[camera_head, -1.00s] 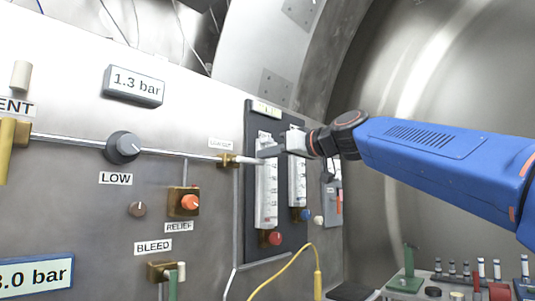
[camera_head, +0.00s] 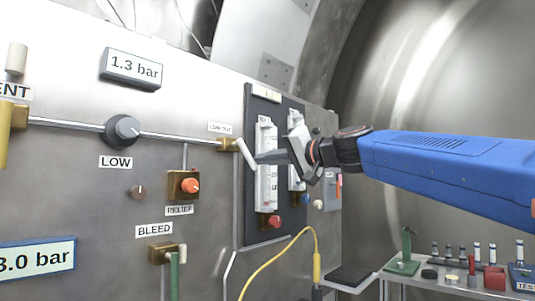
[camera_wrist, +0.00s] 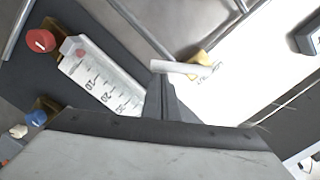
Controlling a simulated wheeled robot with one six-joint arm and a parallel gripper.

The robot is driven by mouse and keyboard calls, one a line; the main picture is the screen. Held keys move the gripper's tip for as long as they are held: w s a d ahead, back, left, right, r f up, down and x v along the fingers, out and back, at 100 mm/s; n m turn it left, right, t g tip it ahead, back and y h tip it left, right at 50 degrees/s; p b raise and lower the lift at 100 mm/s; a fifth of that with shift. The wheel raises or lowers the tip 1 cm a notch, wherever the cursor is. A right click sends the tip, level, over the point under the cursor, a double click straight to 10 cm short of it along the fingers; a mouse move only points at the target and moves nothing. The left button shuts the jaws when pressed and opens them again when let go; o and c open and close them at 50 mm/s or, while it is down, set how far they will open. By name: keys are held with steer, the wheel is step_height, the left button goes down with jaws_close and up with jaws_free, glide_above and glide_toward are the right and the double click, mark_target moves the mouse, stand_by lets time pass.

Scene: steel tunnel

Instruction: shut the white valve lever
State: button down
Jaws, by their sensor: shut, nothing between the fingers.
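The white valve lever (camera_head: 247,157) sits on a small brass valve (camera_head: 227,144) under the LOW OUT label, at the right end of the pipe. It slants down to the right, at an angle to the pipe. My gripper (camera_head: 262,157) is shut and empty, with its tips right beside the lever's lower part. In the wrist view the lever (camera_wrist: 177,68) lies just beyond my shut fingertips (camera_wrist: 163,80), and the brass valve (camera_wrist: 200,62) is at its right end. I cannot tell whether the tips touch the lever.
Two flow gauges on a dark plate (camera_head: 252,205) stand close behind my gripper, with a red knob (camera_head: 275,222) below. The LOW dial (camera_head: 122,131) and RELIEF valve (camera_head: 184,185) are further left. A yellow cable (camera_head: 290,246) hangs below. A bench (camera_head: 380,264) with small items is lower right.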

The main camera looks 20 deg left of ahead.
mark_target(256, 169)
steer(key=s+f+m, duration=0.1)
steer(key=m, duration=0.1)
steer(key=s+m, duration=0.1)
steer(key=m, duration=0.1)
steer(key=s+a+f+m, duration=0.1)
steer(key=m, duration=0.1)
steer(key=shift+a+f, duration=0.1)
steer(key=shift+f, duration=0.25)
steer(key=shift+s+a, duration=0.1)
steer(key=shift+s, duration=0.1)
steer(key=shift+s+f, duration=0.1)
steer(key=shift+f, duration=0.05)
stand_by(0.4)
